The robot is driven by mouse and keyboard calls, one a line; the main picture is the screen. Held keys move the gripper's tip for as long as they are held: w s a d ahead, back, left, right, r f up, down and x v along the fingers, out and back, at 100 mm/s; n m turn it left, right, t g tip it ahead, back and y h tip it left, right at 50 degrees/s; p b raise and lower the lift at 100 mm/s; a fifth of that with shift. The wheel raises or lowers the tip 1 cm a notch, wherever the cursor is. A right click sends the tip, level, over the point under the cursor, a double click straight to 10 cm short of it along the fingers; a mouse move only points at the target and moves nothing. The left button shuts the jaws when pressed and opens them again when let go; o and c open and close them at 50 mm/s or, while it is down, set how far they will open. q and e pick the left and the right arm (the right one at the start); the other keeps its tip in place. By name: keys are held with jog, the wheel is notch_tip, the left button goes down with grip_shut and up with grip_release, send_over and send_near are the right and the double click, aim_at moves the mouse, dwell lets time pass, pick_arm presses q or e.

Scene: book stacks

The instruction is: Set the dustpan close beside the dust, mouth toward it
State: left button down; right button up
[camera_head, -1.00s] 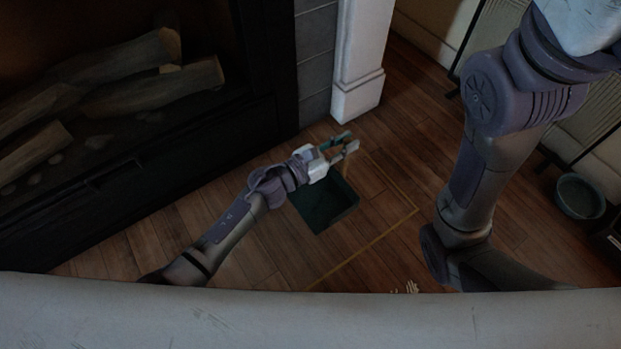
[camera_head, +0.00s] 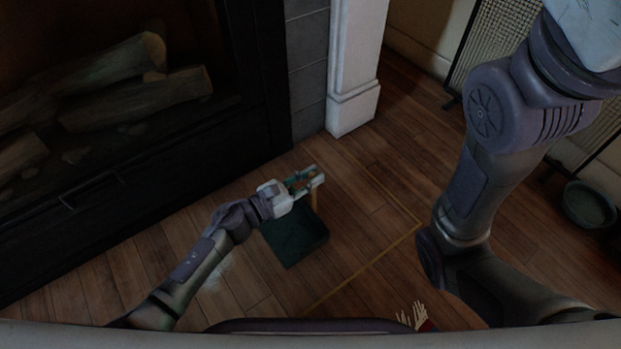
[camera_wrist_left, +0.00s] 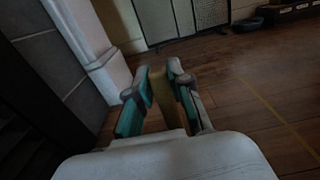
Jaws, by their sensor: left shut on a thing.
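The dustpan (camera_head: 295,238) is a dark green, square pan with a tan upright handle (camera_head: 314,197). It is on or just above the wood floor; I cannot tell which. My left gripper (camera_head: 306,181) is shut on the handle, above the pan's far right side. In the left wrist view the tan handle (camera_wrist_left: 157,55) shows between the teal-padded fingers, and the pan is hidden. A faint pale patch (camera_head: 217,268), perhaps the dust, lies on the floor left of the pan, beside my left forearm. My right arm shows, but its gripper is out of view.
A dark fireplace with logs (camera_head: 140,95) is at the left, a white pillar (camera_head: 354,70) behind. A yellow line (camera_head: 365,265) marks the floor. Pale bristles with a red part (camera_head: 415,316) show at the bottom edge. A bowl (camera_head: 589,205) sits at the right.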

pick_arm(q)
jog(key=shift+f, duration=0.15)
jog(key=c, duration=1.1)
grip_release()
